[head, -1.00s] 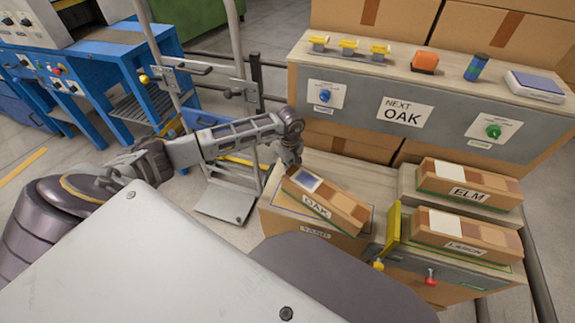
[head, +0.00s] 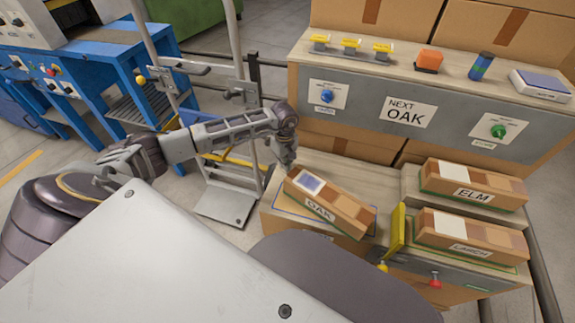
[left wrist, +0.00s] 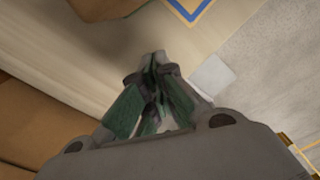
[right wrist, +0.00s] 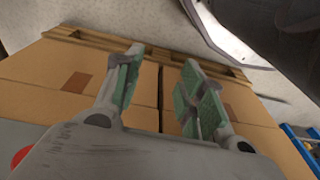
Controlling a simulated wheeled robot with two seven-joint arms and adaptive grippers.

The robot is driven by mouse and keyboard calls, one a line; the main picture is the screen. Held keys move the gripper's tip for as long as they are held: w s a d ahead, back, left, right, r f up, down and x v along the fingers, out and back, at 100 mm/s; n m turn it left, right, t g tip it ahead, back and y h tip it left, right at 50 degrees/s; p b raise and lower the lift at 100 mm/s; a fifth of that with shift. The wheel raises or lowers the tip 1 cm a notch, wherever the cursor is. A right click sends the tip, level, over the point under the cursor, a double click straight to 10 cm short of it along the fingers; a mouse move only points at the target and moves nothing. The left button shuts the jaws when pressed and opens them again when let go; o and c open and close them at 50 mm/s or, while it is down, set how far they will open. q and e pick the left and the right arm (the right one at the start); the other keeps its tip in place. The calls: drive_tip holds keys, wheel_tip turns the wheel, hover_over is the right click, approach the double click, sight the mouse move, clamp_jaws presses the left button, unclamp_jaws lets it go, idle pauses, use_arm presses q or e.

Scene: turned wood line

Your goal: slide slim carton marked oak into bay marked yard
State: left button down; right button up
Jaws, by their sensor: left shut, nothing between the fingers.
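The slim carton marked OAK (head: 328,207) lies askew on the wooden bench top, over a blue-outlined bay (head: 285,206). Its right end points toward an upright yellow plate (head: 398,230). The bay's front label is out of sight now; it read YARD in the earlier head view. My left gripper (head: 284,166) is at the carton's far left end, pointing down; whether it touches is unclear. In the left wrist view its fingers (left wrist: 155,62) are shut and empty above bare wood, near a blue outline corner. My right gripper (right wrist: 162,60) is open and empty, over cardboard boxes.
Cartons marked ELM (head: 472,188) and LARCH (head: 468,240) lie in green-outlined bays at the right. A panel behind carries a NEXT OAK sign (head: 405,112). A hand truck (head: 225,195) stands left of the bench. Yellow and red knobs sit on the bench front.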

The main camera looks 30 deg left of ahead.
use_arm(q)
drive_tip(key=shift+w+a+r, duration=0.1)
drive_tip(key=shift+a+r, duration=0.05)
drive_tip(key=shift+r, duration=0.5)
wheel_tip(320, 180, up, 3)
drive_tip(key=shift+r+p, duration=0.1)
drive_tip(key=shift+p, duration=0.3)
wheel_tip(320, 180, up, 6)
drive_tip(key=shift+f+p, duration=0.2)
drive_tip(key=shift+p, duration=0.2)
use_arm(e)
drive_tip(key=f, duration=0.5)
drive_tip(key=shift+s+d, duration=0.1)
drive_tip(key=shift+d, duration=0.3)
drive_tip(key=shift+s, duration=0.1)
use_arm(q)
drive_tip(key=shift+s, duration=0.2)
use_arm(e)
drive_tip(key=shift+s, duration=0.25)
